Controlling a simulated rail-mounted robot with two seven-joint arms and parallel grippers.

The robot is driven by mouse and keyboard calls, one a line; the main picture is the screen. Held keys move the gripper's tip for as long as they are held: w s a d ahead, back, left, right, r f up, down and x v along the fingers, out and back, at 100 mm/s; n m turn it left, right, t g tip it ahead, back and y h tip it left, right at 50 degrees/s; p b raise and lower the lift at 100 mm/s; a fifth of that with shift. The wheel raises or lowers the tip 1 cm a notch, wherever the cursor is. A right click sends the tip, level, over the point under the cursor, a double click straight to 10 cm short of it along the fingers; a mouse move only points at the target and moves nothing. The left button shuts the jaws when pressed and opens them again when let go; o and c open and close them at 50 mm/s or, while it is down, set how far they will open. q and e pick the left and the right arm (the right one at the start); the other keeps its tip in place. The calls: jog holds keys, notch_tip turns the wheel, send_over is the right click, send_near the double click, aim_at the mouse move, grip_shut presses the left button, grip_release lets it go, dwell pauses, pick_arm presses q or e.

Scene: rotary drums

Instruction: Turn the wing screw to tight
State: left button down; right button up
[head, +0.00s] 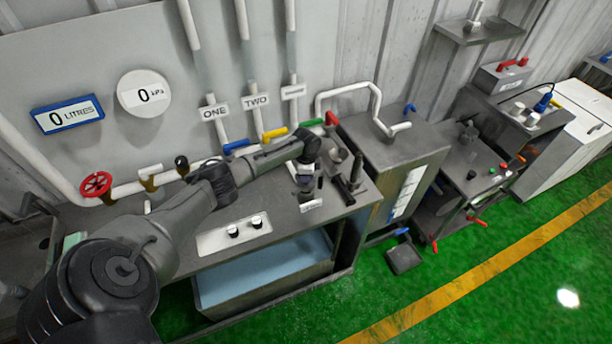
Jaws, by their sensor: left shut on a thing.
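My left arm reaches in from the left over the grey workbench (285,205). My left gripper (306,186) points down at the right part of the bench top, just behind a small white label (311,205). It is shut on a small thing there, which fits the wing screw. The fingers and wrist hide the screw, so its wings and its angle cannot be made out. My right gripper is not in view.
A dark upright post with a bar (353,178) stands close to the right of the gripper. Behind are pipes with blue, yellow (275,133), green and red handles. A white panel with two knobs (233,236) lies in front.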

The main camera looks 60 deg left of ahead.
pick_arm(q)
jog(key=m+b, duration=0.1)
jog(key=m, duration=0.5)
jog(key=m+b, duration=0.1)
jog(key=m, duration=0.3)
jog(key=shift+m+b, duration=0.3)
jog(key=shift+m, duration=0.9)
jog(key=shift+r, duration=0.1)
jog(key=c, duration=1.3)
grip_release()
jog(key=shift+o, duration=1.1)
notch_tip(320, 180, up, 14)
jog(key=b, duration=0.1)
